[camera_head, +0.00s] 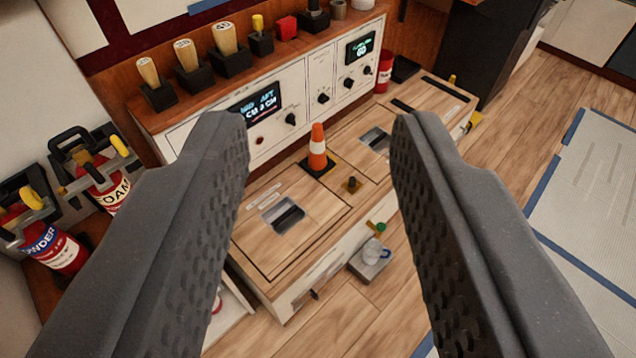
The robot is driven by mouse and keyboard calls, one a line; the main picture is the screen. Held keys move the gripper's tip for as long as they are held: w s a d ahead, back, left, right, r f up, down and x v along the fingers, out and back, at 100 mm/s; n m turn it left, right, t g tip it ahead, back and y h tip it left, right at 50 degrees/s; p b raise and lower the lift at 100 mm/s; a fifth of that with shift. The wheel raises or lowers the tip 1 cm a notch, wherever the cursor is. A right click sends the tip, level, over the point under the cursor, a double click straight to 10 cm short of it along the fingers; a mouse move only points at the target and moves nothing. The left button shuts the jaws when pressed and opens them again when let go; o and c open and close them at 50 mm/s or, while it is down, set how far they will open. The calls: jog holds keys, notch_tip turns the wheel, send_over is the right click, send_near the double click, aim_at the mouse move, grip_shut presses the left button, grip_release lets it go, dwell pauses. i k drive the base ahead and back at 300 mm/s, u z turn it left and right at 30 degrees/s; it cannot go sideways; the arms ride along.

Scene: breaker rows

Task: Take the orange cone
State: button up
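The orange cone (317,148) has a white band and a dark square base. It stands upright on the wooden top of a low console (345,207), between two recessed slots. My gripper (318,135) is open, with its two dark textured fingers wide apart at the left and right of the picture. The cone shows in the gap between the fingers, farther off than the fingertips. Nothing is between the fingers, and the cone is not touched.
A control panel (275,125) with two displays and knobs stands behind the cone, with wooden-handled items on its ledge. A small dark knob (351,185) is right of the cone. Red extinguishers (62,250) stand at left. Open floor lies at right.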

aim_at(317, 164)
jog(key=z, duration=0.9)
jog(key=i, duration=2)
jog(key=u, duration=0.8)
